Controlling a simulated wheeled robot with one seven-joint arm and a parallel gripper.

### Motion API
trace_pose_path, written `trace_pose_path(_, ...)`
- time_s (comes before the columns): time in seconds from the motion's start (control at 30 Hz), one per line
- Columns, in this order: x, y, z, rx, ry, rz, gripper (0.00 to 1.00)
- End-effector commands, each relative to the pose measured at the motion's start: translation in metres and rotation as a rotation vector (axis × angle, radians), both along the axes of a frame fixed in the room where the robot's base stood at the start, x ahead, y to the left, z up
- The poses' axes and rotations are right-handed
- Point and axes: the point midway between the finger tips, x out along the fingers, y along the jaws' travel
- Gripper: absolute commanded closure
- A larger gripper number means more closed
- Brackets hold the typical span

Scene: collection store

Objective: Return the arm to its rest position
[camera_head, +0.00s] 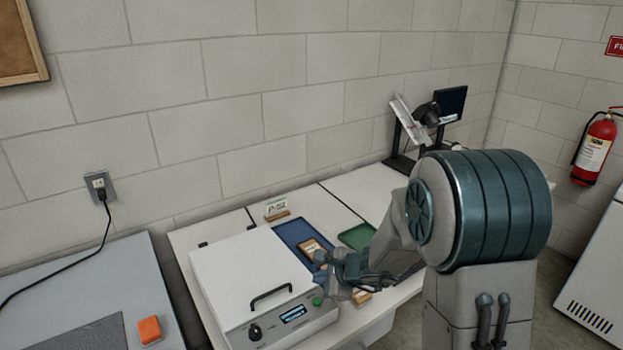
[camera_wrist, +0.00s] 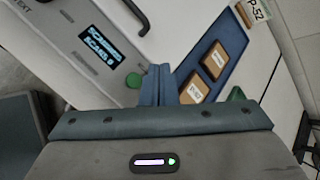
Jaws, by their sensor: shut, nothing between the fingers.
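My gripper (camera_head: 335,273) is shut and empty. My arm reaches from the right over the front of the white worktop, and the gripper is beside the right front of the white boxy device, over or near the blue tray (camera_head: 289,231). In the wrist view the two fingers of my gripper (camera_wrist: 163,72) are together, with nothing between them. Beyond them are two wooden tiles, a farther one (camera_wrist: 215,60) and a nearer one (camera_wrist: 193,88), at the blue tray (camera_wrist: 236,48). I cannot tell exact heights or whether anything touches.
The white device (camera_head: 245,262) has a handle, lit display and green button. A green tray (camera_head: 357,236) lies right of the blue one. A P-52 sign (camera_head: 276,207) stands behind. An orange block (camera_head: 149,330) lies on the grey table (camera_head: 90,280). A monitor (camera_head: 450,103) stands at back right.

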Motion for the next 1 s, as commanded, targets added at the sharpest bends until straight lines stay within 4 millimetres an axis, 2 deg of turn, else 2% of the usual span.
trace_pose_path(0.17,-0.025,0.004,0.033,-0.064,-0.079,0.177,1.0)
trace_pose_path(0.3,-0.063,0.004,0.063,-0.17,-0.162,0.407,1.0)
trace_pose_path(0.47,-0.112,-0.007,0.086,-0.325,-0.232,0.661,1.0)
trace_pose_path(0.67,-0.17,-0.038,0.101,-0.562,-0.273,0.95,1.0)
trace_pose_path(0.8,-0.205,-0.07,0.108,-0.753,-0.266,1.123,1.0)
trace_pose_path(1.0,-0.238,-0.111,0.115,-0.975,-0.22,1.284,1.0)
